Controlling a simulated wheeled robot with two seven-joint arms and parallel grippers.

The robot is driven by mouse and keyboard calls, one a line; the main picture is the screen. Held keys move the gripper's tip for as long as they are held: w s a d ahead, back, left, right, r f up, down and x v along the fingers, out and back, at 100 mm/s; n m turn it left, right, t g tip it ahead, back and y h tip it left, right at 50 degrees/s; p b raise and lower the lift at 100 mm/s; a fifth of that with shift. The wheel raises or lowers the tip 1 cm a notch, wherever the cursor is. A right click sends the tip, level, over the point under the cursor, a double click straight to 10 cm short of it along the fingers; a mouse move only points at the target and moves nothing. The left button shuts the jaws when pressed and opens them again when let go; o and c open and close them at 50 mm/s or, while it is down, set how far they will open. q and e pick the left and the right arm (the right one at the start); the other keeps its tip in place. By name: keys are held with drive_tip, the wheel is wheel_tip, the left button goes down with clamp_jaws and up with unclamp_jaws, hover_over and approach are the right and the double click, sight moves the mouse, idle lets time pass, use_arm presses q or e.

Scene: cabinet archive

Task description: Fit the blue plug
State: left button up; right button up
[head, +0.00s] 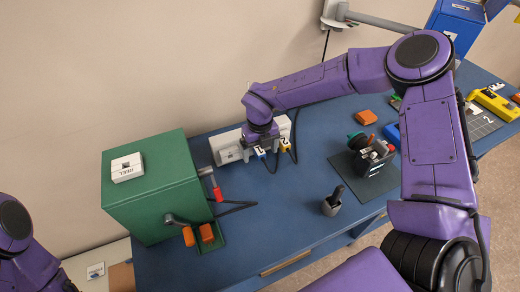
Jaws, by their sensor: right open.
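A white socket strip (229,150) lies on the blue table against the wall. A small white and blue plug (260,153) with a dark cable sits at the strip's front, right under my right gripper (262,147). The gripper is open, its fingers at or just above this plug; the fingertips are small and partly hidden. I cannot tell whether the plug is seated. A yellow-marked plug (286,146) with its own cable is just to the right. Of my left arm only links show at the lower left; its gripper is out of view.
A green cabinet (150,190) with a white labelled block (127,168) on top stands left. A dark cup (332,204) stands front centre. A dark mat (372,188) with a device lies right.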

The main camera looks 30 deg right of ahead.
drive_tip(key=shift+r+p, duration=2.2)
drive_tip(key=shift+r, duration=0.75)
drive_tip(key=shift+r, duration=0.3)
wheel_tip(320, 180, up, 10)
drive_tip(key=b, duration=0.3)
drive_tip(key=shift+s+f, duration=0.1)
drive_tip(key=shift+s, duration=0.05)
